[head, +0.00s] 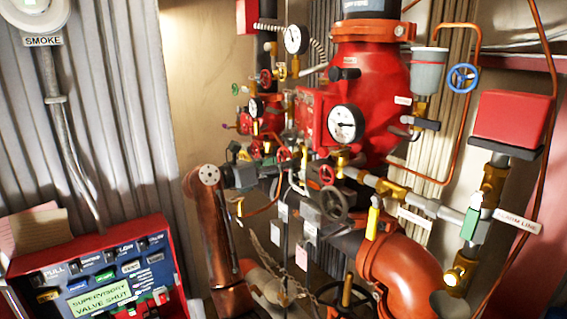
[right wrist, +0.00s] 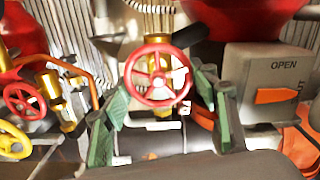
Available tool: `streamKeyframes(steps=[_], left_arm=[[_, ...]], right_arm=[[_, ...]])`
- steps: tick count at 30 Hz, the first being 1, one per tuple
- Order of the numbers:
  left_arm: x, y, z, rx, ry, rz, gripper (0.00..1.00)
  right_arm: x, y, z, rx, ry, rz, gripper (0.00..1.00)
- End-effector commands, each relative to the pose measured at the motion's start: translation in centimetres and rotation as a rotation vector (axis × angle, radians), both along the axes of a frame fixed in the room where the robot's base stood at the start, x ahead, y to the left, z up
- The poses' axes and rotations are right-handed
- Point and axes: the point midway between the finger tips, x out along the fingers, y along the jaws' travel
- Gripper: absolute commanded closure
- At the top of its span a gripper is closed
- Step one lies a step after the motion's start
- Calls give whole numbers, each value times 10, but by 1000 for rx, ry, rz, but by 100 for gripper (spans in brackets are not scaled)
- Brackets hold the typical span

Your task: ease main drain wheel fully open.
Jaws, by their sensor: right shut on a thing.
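A red spoked handwheel, seemingly the main drain wheel (right wrist: 157,75), stands between the green finger pads of my right gripper (right wrist: 158,92) in the right wrist view. The gripper is shut on this wheel, with one finger on each side of the rim. A brass valve body shows behind the wheel. In the head view my right gripper (head: 276,166) reaches in among the pipes at the centre, and a red wheel (head: 285,154) shows small at its tip. No label on the wheel is readable. My left gripper is not in view.
A grey box (right wrist: 265,80) marked OPEN, with an orange pointer, stands close right of the fingers. Another red wheel (right wrist: 24,101) and a yellow wheel (right wrist: 12,138) are at left. Gauges (head: 345,124) and pipes crowd the riser. A panel (head: 100,275) reads SUPERVISORY VALVE SHUT.

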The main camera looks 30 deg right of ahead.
Motion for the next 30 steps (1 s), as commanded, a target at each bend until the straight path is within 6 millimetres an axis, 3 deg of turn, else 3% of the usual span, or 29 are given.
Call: streamKeyframes(steps=[11, 30], left_arm=[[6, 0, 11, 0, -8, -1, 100], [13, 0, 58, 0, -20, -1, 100]], right_arm=[[0, 0, 2, -6, 78, 1, 70], [-2, 1, 4, -41, 517, 2, 70]])
